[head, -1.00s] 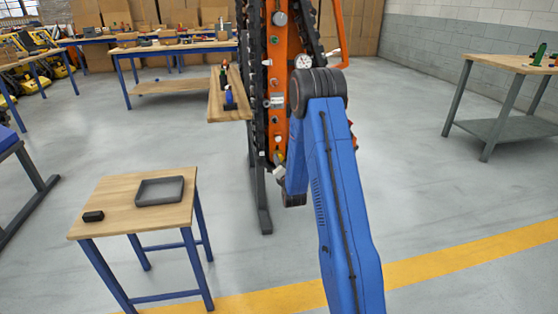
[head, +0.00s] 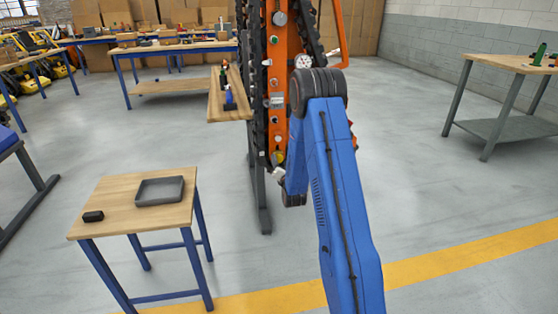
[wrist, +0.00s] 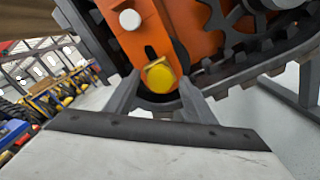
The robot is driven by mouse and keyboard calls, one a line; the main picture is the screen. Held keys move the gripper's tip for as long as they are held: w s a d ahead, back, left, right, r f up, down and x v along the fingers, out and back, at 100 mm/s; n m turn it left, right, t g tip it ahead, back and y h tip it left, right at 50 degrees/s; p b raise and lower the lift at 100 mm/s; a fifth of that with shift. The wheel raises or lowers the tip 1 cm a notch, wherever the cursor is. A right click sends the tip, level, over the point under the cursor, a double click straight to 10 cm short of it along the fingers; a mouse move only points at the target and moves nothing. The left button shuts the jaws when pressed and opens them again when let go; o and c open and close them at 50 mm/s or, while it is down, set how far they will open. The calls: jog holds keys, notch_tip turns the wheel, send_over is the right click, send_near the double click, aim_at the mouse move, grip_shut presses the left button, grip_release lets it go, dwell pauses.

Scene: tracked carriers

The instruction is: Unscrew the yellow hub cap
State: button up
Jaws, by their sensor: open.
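The yellow hub cap (wrist: 159,75) sits on the end of an orange arm of the tracked carrier (wrist: 150,35), in front of a dark wheel. It also shows small in the head view (head: 278,158), low on the carrier. My gripper (wrist: 160,80) is open in the wrist view, with one finger on each side of the cap and slightly below it. I cannot tell whether the fingers touch the cap. In the head view my blue arm hides part of the carrier, and the gripper is mostly hidden behind it.
A white knob (wrist: 130,20) stands above the cap, and black track runs close on the right. A small table (head: 120,222) at left holds a grey tray (head: 160,199) and a black object (head: 93,216). A wooden shelf (head: 222,105) adjoins the carrier.

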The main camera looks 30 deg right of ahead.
jog(key=m, duration=0.3)
jog(key=shift+m, duration=0.4)
jog(key=m, duration=0.3)
jog(key=shift+m, duration=0.4)
jog(key=m, duration=0.3)
jog(key=shift+m, duration=0.4)
jog(key=m, duration=1.7)
jog(key=shift+c, duration=0.3)
